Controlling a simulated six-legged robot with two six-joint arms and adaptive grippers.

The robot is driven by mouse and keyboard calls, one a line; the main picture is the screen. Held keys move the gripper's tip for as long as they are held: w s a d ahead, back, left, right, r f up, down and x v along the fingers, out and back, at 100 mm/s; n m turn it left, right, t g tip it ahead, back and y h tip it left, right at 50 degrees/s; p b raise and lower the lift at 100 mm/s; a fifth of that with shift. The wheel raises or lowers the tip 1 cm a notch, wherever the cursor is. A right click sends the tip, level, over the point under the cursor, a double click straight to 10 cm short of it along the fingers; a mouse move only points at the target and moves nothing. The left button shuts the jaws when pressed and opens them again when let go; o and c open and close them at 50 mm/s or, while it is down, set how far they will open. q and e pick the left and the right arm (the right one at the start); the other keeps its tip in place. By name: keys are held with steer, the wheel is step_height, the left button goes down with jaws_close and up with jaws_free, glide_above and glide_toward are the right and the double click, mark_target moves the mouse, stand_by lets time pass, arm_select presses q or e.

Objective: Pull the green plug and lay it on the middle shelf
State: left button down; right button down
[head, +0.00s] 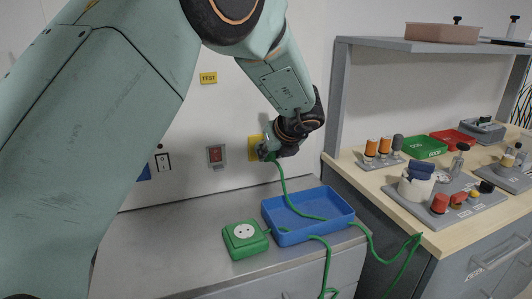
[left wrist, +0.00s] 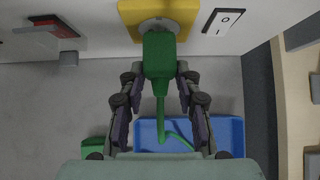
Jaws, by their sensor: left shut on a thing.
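The green plug (left wrist: 159,56) is at the yellow wall socket (left wrist: 128,18), in front of its round grey face. I cannot tell whether its pins are still in. In the head view the plug (head: 271,157) is mostly hidden by my left gripper (head: 270,152), and the yellow socket (head: 254,143) shows behind it. My left gripper (left wrist: 160,72) is shut on the plug, one finger on each side. A green cord (head: 281,182) hangs from the plug. A grey shelf (head: 385,42) stands over the wooden bench; I cannot tell whether it is the middle one.
A blue tray (head: 271,222) and a green socket box (head: 244,240) stand on the grey counter below. The cord crosses the tray and runs to the bench. Red and green trays and several knobs crowd the wooden bench (head: 350,168). The counter's left part is clear.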

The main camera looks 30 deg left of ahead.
arm_select(q)
steer(key=shift+s+d, duration=0.2)
steer(key=shift+d, duration=0.1)
steer(key=shift+f, duration=0.1)
steer(key=shift+s+d, duration=0.65)
steer(key=shift+d, duration=0.05)
steer(key=shift+s+d, duration=0.1)
steer(key=shift+s+d, duration=0.5)
steer(key=shift+d, duration=0.05)
stand_by(0.5)
